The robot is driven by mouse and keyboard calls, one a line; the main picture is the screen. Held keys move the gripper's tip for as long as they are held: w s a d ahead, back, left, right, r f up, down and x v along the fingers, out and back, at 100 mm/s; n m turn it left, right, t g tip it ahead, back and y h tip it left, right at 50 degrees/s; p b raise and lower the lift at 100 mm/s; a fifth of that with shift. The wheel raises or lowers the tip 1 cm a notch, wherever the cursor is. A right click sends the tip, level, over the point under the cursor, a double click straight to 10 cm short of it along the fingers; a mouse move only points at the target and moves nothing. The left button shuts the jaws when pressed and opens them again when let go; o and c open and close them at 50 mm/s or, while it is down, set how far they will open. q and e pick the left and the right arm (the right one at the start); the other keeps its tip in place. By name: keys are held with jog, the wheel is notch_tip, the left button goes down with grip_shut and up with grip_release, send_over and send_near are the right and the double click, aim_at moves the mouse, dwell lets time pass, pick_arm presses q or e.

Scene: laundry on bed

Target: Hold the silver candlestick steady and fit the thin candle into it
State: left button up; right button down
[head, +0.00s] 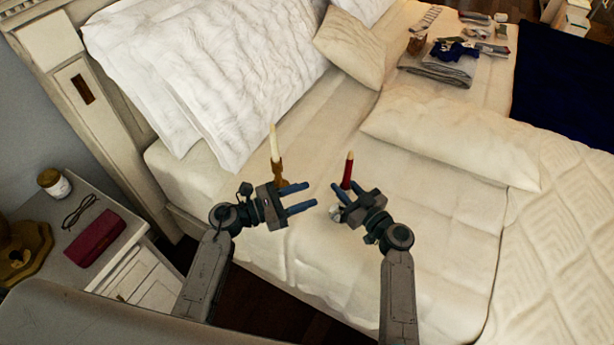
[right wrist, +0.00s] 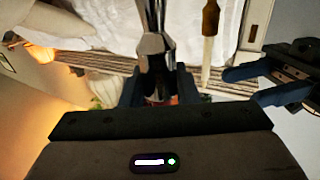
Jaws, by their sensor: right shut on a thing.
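My right gripper (head: 341,193) is shut on the silver candlestick, whose shiny shaft (right wrist: 153,48) shows between its fingers in the right wrist view. In the head view, only a little of the silver (head: 335,212) shows beside the fingers. A dark red candle (head: 349,171) stands upright above the right gripper, in line with the silver candlestick; the fingers hide where they meet. My left gripper (head: 303,197) has its fingers apart with nothing between them and points toward the right gripper. A thin cream candle (head: 274,143) stands upright in a brass candlestick (head: 278,173) just behind the left gripper.
The bed (head: 440,220) has white pillows (head: 215,80) at the upper left and a cushion (head: 350,47). Folded clothes (head: 440,65) lie farther back. A nightstand at the left holds a jar (head: 53,182), glasses (head: 79,210) and a red case (head: 95,238).

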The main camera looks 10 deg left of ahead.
jog(key=c, duration=1)
grip_release()
jog(key=shift+c, duration=0.2)
